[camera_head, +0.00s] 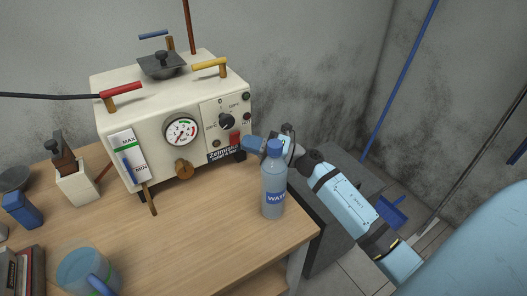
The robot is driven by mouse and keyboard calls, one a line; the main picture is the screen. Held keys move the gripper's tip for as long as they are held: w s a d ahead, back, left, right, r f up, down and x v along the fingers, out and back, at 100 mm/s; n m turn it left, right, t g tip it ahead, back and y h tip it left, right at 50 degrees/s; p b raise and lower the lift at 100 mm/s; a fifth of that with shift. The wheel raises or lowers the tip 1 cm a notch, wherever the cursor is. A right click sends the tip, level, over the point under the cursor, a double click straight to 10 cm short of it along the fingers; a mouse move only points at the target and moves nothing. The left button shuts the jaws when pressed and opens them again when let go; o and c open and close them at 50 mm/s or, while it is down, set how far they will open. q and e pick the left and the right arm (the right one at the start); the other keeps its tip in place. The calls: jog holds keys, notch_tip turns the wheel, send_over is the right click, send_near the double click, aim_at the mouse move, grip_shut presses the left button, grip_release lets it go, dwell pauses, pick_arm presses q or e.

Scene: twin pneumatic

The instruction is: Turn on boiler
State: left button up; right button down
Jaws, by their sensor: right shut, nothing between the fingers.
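The boiler (195,118) is a cream box-shaped machine at the back of the wooden table. Its front carries a round gauge (181,131), a black dial knob (226,121) and a small red switch (235,138) near the lower right. My right arm comes in from the right. My right gripper (249,143) is shut and empty, with its tip close beside the red switch; I cannot tell if they touch. The switch's position is too small to tell. My left gripper is not in view.
A water bottle (273,182) stands upright near the table's right edge, just in front of my right gripper. A blue mug (86,272), a blue container (22,211) and a light box (77,184) stand on the left. The table's middle (190,235) is clear.

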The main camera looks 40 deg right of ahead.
jog(key=shift+w+r, duration=0.2)
jog(key=shift+w, duration=0.35)
